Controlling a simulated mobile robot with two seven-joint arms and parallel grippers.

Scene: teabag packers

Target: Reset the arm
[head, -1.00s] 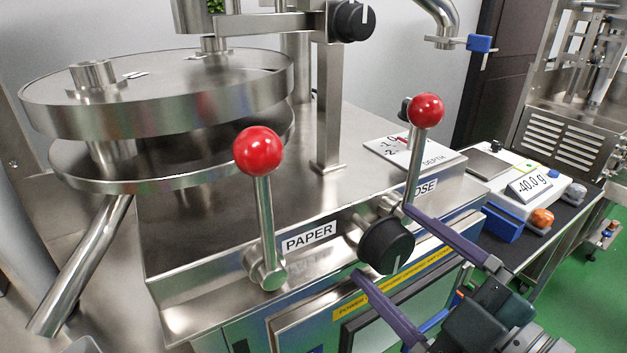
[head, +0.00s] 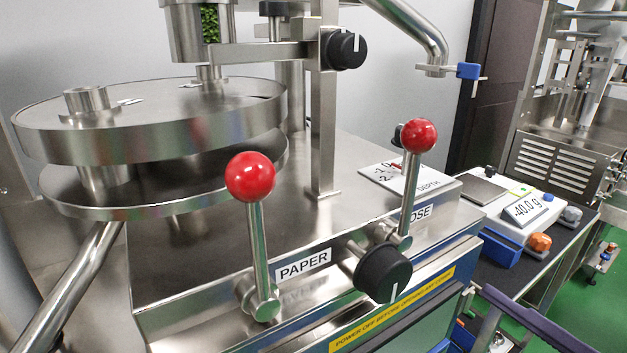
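Only part of my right gripper (head: 532,319) shows, at the lower right of the head view. One purple finger is visible with nothing against its inner side, so it appears open and empty; the other finger is cut off or hidden. It is apart from the black dial (head: 383,274) on the machine front. My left gripper is not in view. The paper lever (head: 258,240), with a red ball, and the dose lever (head: 411,190), also red-topped, both stand roughly upright.
The steel machine (head: 200,300) fills the centre, with a round turntable (head: 150,135) at left. A metal post (head: 323,140) rises behind the levers. A scale (head: 520,215) reading -40.0 g stands on a dark table at right. Green floor lies at far right.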

